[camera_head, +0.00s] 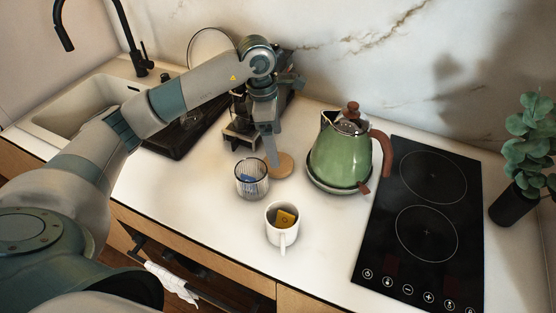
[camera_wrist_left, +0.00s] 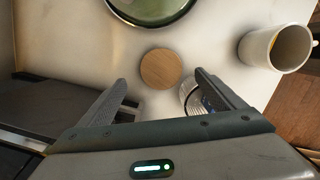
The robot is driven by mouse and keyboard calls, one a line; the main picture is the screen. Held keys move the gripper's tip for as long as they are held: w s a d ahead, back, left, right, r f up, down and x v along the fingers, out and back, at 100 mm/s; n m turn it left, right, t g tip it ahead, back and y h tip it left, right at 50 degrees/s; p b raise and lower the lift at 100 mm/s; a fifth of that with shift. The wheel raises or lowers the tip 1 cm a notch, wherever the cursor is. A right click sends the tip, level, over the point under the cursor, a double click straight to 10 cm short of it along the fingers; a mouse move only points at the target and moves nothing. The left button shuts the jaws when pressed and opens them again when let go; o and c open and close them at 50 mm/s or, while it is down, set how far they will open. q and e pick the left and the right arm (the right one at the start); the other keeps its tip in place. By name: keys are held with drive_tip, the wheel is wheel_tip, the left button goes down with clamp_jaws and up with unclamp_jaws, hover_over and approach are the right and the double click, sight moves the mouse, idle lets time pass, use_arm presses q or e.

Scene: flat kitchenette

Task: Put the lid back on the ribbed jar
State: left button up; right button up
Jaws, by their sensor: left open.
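The ribbed jar (camera_head: 251,178) is clear glass and stands open on the white counter, with something blue inside. The round wooden lid (camera_head: 284,165) lies flat on the counter just behind and right of the jar. My left gripper (camera_head: 271,160) is above the counter at the lid's left edge. In the left wrist view the lid (camera_wrist_left: 161,69) lies ahead of the open, empty fingers of my left gripper (camera_wrist_left: 163,84). The jar (camera_wrist_left: 192,95) is partly hidden behind the right finger there. My right gripper is not in view.
A green kettle (camera_head: 338,155) stands on its base right of the lid. A white mug (camera_head: 282,225) with a yellow item inside stands in front. A black cooktop (camera_head: 425,220) is at the right. A dark drying rack (camera_head: 185,135) and the sink (camera_head: 75,107) are at the left.

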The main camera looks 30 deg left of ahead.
use_arm(q)
drive_tip(key=shift+d+f, duration=0.1)
drive_tip(key=shift+f, duration=0.75)
drive_tip(key=shift+f+p, duration=0.75)
drive_tip(key=shift+p, duration=0.35)
wheel_tip(320, 180, down, 3)
drive_tip(key=shift+d+r+p, duration=0.1)
drive_tip(key=shift+d+p, duration=0.05)
drive_tip(key=shift+p, duration=0.6)
drive_tip(key=shift+f, duration=0.45)
drive_tip(key=c, duration=1.1)
drive_tip(key=shift+c, duration=0.2)
